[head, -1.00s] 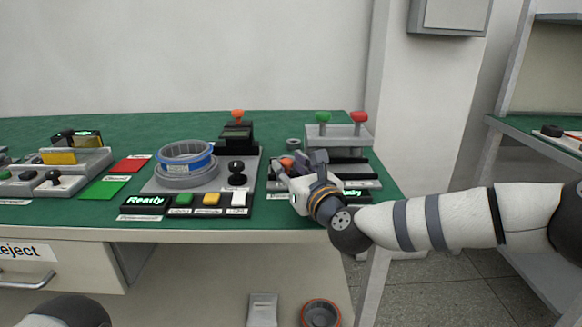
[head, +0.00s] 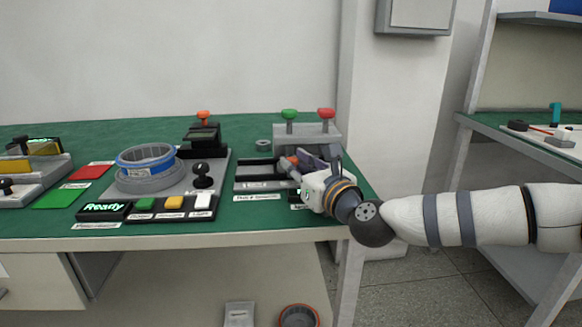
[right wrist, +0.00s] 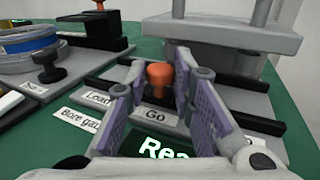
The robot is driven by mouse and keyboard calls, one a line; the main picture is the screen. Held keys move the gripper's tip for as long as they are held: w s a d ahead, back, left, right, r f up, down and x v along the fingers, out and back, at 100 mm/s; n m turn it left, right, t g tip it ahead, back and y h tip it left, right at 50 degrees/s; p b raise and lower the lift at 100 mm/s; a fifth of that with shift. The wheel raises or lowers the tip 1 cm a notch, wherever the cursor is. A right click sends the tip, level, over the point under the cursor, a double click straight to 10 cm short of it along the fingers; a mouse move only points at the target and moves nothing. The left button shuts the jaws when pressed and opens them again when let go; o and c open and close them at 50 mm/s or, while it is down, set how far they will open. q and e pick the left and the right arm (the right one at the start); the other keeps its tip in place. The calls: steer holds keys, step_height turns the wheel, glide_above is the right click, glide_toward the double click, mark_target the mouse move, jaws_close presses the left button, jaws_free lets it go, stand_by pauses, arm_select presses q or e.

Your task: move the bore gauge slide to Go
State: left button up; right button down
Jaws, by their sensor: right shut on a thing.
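The bore gauge slide's orange knob (right wrist: 160,78) stands between the fingers of my right gripper (right wrist: 163,90), which is shut on it. In the right wrist view the knob is just behind the "Go" label (right wrist: 156,115), with the "Load" label (right wrist: 98,98) to its left. In the head view my right gripper (head: 306,163) covers the right part of the bore gauge station (head: 262,187), and the knob (head: 292,160) shows only partly. My left gripper is not in view.
Behind the station stands a grey fixture with a green knob (head: 289,114) and a red knob (head: 326,113). To the left are a blue ring (head: 145,157) on a grey base and a black ball knob (head: 202,169). A lit "Ready" display (right wrist: 165,150) lies below the gripper.

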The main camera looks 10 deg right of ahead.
steer(key=c, duration=1.4)
jaws_free()
steer(key=v, duration=1.2)
steer(key=shift+f, duration=0.1)
